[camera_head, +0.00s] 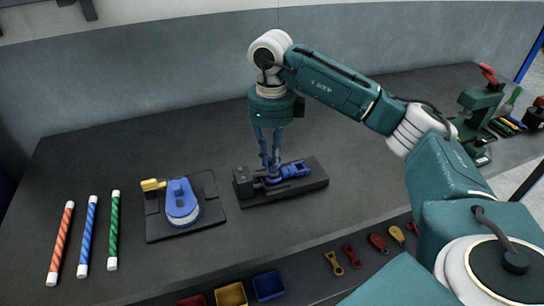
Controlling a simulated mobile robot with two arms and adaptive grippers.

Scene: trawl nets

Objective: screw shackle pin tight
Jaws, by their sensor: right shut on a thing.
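A blue shackle (294,170) lies on a black fixture block (314,182) in the middle of the bench. My right gripper (272,178) points straight down over the left part of this fixture, its fingers at the shackle's left end. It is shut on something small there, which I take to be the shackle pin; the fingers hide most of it. A second blue piece (181,198) with a yellow part (152,185) sits on a black plate (209,184) to the left. My left gripper is not in view.
Orange, blue and green striped rods (87,235) lie at the left. Small coloured bins (269,286) and several coloured shackles (377,242) line the front edge. A green device (480,115) stands at the right. The bench behind the fixtures is clear.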

